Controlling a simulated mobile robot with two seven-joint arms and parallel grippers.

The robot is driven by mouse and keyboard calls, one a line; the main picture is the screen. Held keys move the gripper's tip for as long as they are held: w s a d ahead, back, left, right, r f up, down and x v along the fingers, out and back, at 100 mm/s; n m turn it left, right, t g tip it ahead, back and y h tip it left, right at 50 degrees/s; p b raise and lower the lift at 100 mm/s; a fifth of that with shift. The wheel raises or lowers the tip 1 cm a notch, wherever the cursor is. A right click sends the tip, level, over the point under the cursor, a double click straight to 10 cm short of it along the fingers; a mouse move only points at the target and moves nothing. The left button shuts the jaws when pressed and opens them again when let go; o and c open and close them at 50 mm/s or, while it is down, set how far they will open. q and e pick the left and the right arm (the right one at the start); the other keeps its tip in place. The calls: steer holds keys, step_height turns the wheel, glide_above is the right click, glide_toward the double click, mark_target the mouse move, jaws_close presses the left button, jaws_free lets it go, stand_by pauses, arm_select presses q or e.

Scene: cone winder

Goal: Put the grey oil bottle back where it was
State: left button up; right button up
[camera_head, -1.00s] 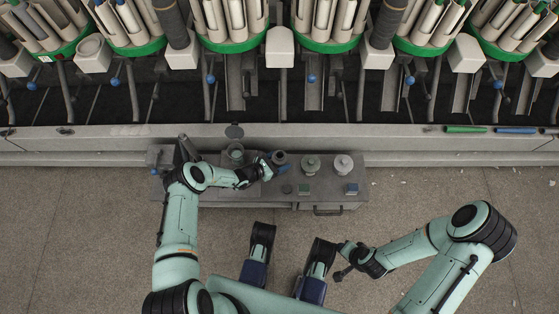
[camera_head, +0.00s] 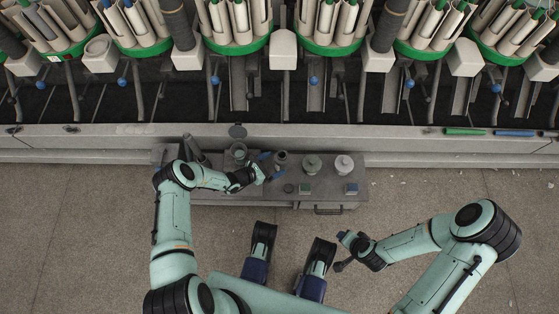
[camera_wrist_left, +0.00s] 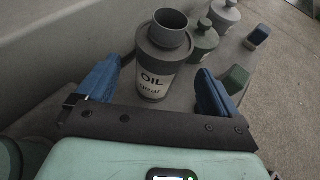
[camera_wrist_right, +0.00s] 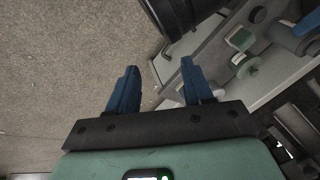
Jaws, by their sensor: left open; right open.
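The grey oil bottle (camera_head: 281,161), labelled OIL gear, stands upright on the grey cabinet top (camera_head: 330,176). It also shows in the left wrist view (camera_wrist_left: 155,75), ahead of and between the finger lines. My left gripper (camera_head: 270,166) is open just left of the bottle, and its blue fingers (camera_wrist_left: 156,88) stand apart with a gap to the bottle on each side. My right gripper (camera_wrist_right: 154,85) is open and empty over the floor, away from the cabinet; it also shows in the head view (camera_head: 341,250).
A green-grey bottle (camera_head: 312,164) and a light grey bottle (camera_head: 344,164) stand right of the oil bottle. Small green (camera_head: 304,189) and blue (camera_head: 351,188) blocks sit in front. The machine's rail (camera_head: 400,137) runs behind the cabinet.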

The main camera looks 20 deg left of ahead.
arm_select(q)
steer(key=p+v, duration=0.1)
steer(key=v, duration=0.6)
steer(key=shift+p, duration=0.4)
arm_select(e)
steer(key=shift+g+y, duration=0.3)
steer(key=shift+g, duration=0.2)
steer(key=s+a+r, duration=0.2)
steer(key=s, duration=0.1)
steer(key=shift+s+r, duration=0.15)
steer(key=shift+r, duration=0.15)
arm_select(q)
steer(key=shift+r, duration=0.15)
